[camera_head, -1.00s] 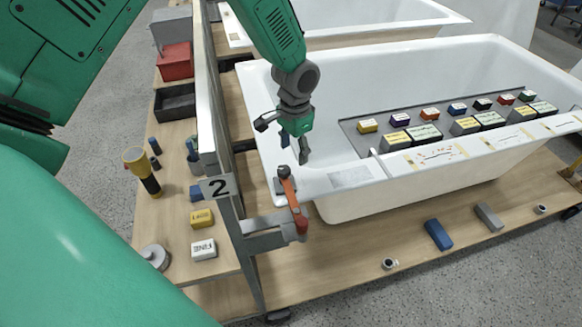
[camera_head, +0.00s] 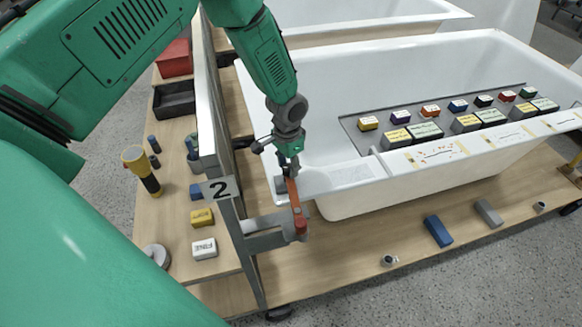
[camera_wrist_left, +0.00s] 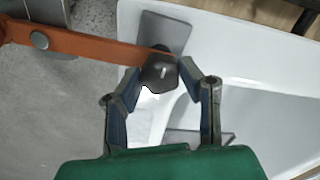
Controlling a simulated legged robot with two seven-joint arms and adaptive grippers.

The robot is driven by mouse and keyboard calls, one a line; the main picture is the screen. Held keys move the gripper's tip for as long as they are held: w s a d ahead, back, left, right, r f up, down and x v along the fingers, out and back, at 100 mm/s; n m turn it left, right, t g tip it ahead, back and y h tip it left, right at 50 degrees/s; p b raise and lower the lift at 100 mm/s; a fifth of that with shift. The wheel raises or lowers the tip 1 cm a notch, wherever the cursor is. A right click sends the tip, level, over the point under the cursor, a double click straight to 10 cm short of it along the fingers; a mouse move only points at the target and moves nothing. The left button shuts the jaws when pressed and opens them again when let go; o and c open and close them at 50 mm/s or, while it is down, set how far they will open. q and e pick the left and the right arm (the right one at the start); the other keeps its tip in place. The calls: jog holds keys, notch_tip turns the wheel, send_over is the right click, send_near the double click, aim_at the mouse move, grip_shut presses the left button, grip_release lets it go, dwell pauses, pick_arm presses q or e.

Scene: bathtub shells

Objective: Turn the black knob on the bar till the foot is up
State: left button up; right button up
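The orange bar (camera_head: 297,207) is fixed to a grey bracket and reaches over the tub rim; it also shows in the left wrist view (camera_wrist_left: 90,45). The black knob (camera_wrist_left: 160,72) sits at the bar's end in the left wrist view. A grey plate, apparently the foot (camera_wrist_left: 168,30), lies at the rim beside the knob; I cannot tell if it touches the rim. My left gripper (camera_head: 289,167) is above the bar's end in the head view. In the wrist view its fingers (camera_wrist_left: 161,74) are open on either side of the knob. Contact is unclear. My right gripper is not in view.
The white tub (camera_head: 400,70) holds a dark tray with several small labelled blocks. A grey post with a "2" plate (camera_head: 218,190) stands left of the bar. A yellow torch (camera_head: 141,170) and blocks are on the side bench. A blue block (camera_head: 438,231) lies in front.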

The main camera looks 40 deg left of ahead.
pick_arm(q)
jog(key=shift+s+a+f, duration=0.15)
jog(key=shift+s+a, duration=0.15)
jog(key=shift+a, duration=0.2)
jog(key=shift+s+a+f, duration=0.15)
jog(key=shift+s+a, duration=0.15)
jog(key=shift+a, duration=0.2)
jog(key=shift+w+d, duration=0.1)
jog(key=shift+d, duration=0.25)
jog(key=shift+w+d+n, duration=0.1)
jog(key=shift+d+n, duration=0.2)
jog(key=shift+n, duration=0.4)
jog(key=shift+w+d+r+n, duration=0.1)
jog(key=shift+d+n, duration=0.1)
jog(key=shift+n, duration=0.4)
jog(key=shift+n+b, duration=0.3)
jog(key=shift+n, duration=0.2)
jog(key=shift+c, duration=0.2)
jog(key=shift+a+n, duration=0.2)
jog(key=shift+n, duration=0.2)
jog(key=shift+a, duration=0.3)
jog(key=o, duration=1.1)
jog(key=shift+d, duration=0.15)
jog(key=shift+o, duration=0.2)
jog(key=shift+d, duration=0.15)
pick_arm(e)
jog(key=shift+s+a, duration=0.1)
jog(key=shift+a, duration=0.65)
